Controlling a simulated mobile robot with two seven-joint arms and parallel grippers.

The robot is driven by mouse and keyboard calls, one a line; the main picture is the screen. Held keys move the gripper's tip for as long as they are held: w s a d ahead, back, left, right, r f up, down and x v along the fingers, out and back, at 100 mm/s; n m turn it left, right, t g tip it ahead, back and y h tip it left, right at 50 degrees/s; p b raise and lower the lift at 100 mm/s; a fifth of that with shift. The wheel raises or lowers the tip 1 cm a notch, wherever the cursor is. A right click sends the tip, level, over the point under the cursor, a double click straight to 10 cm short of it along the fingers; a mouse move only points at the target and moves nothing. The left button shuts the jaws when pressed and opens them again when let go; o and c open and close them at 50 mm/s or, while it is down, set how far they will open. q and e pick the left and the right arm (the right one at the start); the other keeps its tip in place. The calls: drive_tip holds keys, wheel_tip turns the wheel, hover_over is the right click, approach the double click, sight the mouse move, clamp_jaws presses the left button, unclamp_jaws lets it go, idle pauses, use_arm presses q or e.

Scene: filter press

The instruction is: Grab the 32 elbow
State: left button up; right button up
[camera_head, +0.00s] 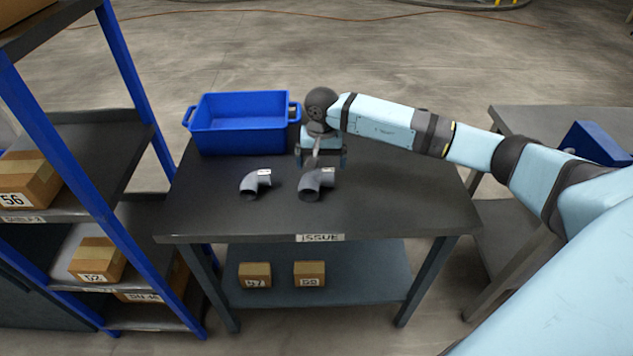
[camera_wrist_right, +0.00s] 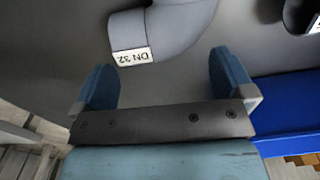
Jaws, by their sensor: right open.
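Two grey pipe elbows lie on the dark issue table (camera_head: 400,205). The right-hand elbow (camera_head: 313,186) is near my right gripper; in the right wrist view this elbow (camera_wrist_right: 178,25) carries a white label reading DN 32. The left-hand elbow (camera_head: 252,185) has a label too small to read; only its edge shows in the wrist view. My right gripper (camera_head: 321,160) is open and empty, just behind the DN 32 elbow. In the wrist view its fingers (camera_wrist_right: 164,78) stand apart, with the elbow ahead of them, not between them. My left gripper is out of view.
A blue bin (camera_head: 240,141) stands at the table's back left, beside the gripper. A blue-framed shelf (camera_head: 130,75) with boxes is at the left. Two small boxes sit on the table's lower shelf (camera_head: 365,285). Another table (camera_head: 540,118) is at the right. The table's front right is clear.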

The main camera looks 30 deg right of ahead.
wheel_tip(320, 180, down, 3)
drive_tip(key=shift+r, duration=0.15)
drive_tip(key=c, duration=1)
drive_tip(key=shift+r, duration=0.15)
